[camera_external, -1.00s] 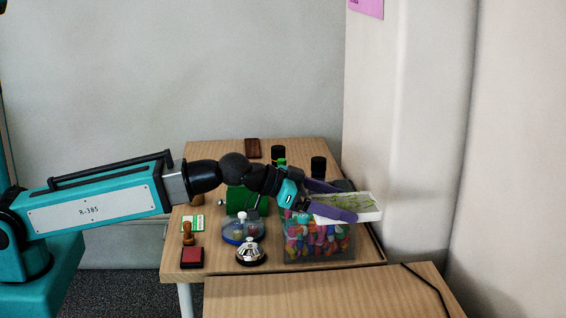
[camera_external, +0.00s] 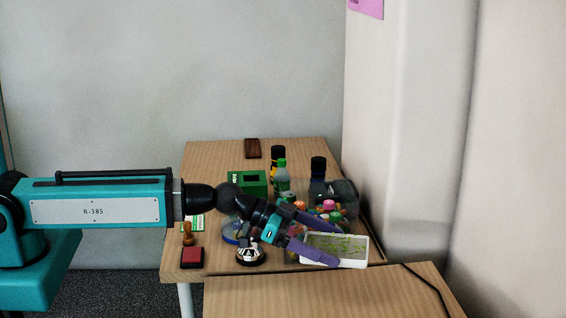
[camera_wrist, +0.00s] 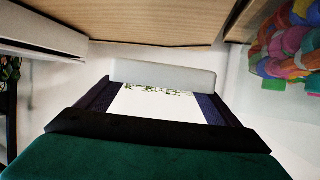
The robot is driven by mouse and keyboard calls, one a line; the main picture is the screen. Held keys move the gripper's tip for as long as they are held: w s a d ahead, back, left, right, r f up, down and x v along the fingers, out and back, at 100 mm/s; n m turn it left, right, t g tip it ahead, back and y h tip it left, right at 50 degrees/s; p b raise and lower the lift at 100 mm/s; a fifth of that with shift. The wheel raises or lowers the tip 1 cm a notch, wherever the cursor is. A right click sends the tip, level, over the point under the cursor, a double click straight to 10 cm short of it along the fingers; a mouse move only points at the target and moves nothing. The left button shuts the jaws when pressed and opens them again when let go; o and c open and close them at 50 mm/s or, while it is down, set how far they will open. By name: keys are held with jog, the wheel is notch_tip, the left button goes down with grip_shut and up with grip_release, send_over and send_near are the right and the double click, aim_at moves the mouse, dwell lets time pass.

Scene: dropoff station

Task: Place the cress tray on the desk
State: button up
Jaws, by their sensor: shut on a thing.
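The cress tray (camera_external: 350,262) is a shallow white tray with green sprouts. My gripper (camera_external: 328,247) is shut on it, with a purple finger on either side. The tray is tilted, its green face turned toward the external camera, in front of a clear box of colourful pieces. I cannot tell whether it touches anything below. In the wrist view the tray (camera_wrist: 150,105) sits between the fingers (camera_wrist: 158,98), with sprouts along its far end. The wooden desk (camera_external: 215,160) carries many objects. A second wooden top (camera_external: 300,295) stands in front of it.
The clear box (camera_wrist: 265,75) of colourful pieces is close on the right in the wrist view. A bell (camera_external: 250,255), red ink pad (camera_external: 192,258), stamp (camera_external: 187,235), green box (camera_external: 246,180) and bottles (camera_external: 282,175) crowd the desk. Its back left and the front top are bare.

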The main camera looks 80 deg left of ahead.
jog(key=shift+s+d+f+m+g+h+p, duration=0.15)
jog(key=shift+s+d+f+m+h+p, duration=0.1)
jog(key=shift+s+f+m+h+p, duration=0.25)
jog(key=shift+s+d+f+m+g+h+p, duration=0.2)
jog(key=shift+s+f+m+h+p, duration=0.15)
jog(key=shift+f+h+p, duration=0.15)
jog(key=s+d+m+g+h+p, duration=0.2)
jog(key=s+m+h+p, duration=0.2)
jog(key=s+p, duration=0.2)
jog(key=shift+s+d+f, duration=0.3)
jog(key=shift+d+f, duration=0.05)
jog(key=shift+f, duration=0.05)
jog(key=shift+g, duration=0.25)
send_over(292, 304)
jog(key=shift+f+p, duration=0.4)
jog(key=shift+f, duration=1.85)
jog(key=shift+f, duration=0.1)
jog(key=shift+f+p, duration=0.45)
jog(key=shift+f, duration=1.25)
jog(key=shift+f, duration=0.1)
